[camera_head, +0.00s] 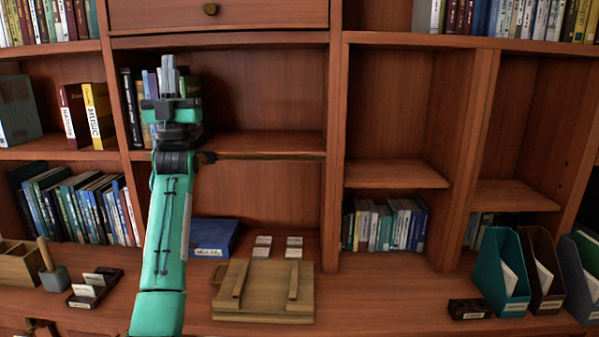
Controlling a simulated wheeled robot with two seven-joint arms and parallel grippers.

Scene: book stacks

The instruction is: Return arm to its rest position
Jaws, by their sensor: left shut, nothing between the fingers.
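My left arm (167,230) is green and black and reaches up from the bottom of the head view. Its gripper (169,72) points upward in front of the upper middle-left shelf compartment, with its grey fingers together and nothing held. It covers part of a short row of books (134,108) at that compartment's left side. I cannot tell how far the gripper is from these books. My right gripper is not in view.
File holders (503,272) stand at the right. A wooden stamp (52,270) and card holder (95,287) are at the left. The counter's middle right is clear.

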